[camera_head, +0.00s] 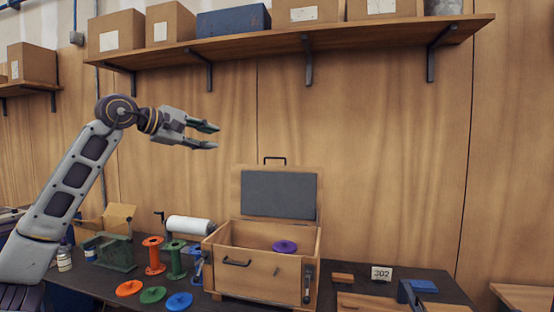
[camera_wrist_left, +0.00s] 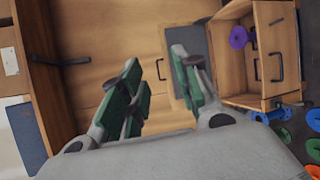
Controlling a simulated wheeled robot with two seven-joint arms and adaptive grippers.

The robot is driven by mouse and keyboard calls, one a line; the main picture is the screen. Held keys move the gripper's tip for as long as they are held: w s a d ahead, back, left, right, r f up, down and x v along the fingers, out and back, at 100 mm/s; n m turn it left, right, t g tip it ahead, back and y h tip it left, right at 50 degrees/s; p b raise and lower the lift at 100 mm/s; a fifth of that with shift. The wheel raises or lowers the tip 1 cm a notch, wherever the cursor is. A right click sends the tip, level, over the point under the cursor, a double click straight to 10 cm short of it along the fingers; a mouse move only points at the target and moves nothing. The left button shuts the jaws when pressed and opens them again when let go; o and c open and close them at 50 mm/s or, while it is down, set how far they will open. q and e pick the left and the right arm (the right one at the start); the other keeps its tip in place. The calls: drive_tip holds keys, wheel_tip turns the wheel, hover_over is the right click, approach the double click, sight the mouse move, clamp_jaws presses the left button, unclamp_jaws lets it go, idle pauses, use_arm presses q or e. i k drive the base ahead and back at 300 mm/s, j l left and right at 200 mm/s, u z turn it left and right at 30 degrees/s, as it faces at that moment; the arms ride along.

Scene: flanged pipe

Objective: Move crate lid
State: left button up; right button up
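The wooden crate (camera_head: 240,268) stands on the dark table. Its lid (camera_head: 278,194) is raised upright at the back, with a grey panel inside and a dark handle (camera_head: 275,158) on its top edge. A purple flanged disc (camera_head: 284,246) shows inside the crate. My left gripper (camera_head: 213,136) is open and empty, up in the air to the left of the lid and above it. In the left wrist view the gripper (camera_wrist_left: 165,75) has its fingers apart, with the crate (camera_wrist_left: 280,60) and lid panel (camera_wrist_left: 183,75) beyond. My right gripper is not in view.
A shelf (camera_head: 300,38) with boxes hangs above.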

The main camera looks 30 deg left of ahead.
sight(274, 193)
drive_tip(key=i+j, duration=0.2)
drive_tip(key=i, duration=0.2)
drive_tip(key=i+j, duration=0.2)
drive_tip(key=i, duration=0.2)
drive_tip(key=i+j, duration=0.2)
drive_tip(key=i, duration=0.2)
drive_tip(key=i+j, duration=0.15)
drive_tip(key=i, duration=0.25)
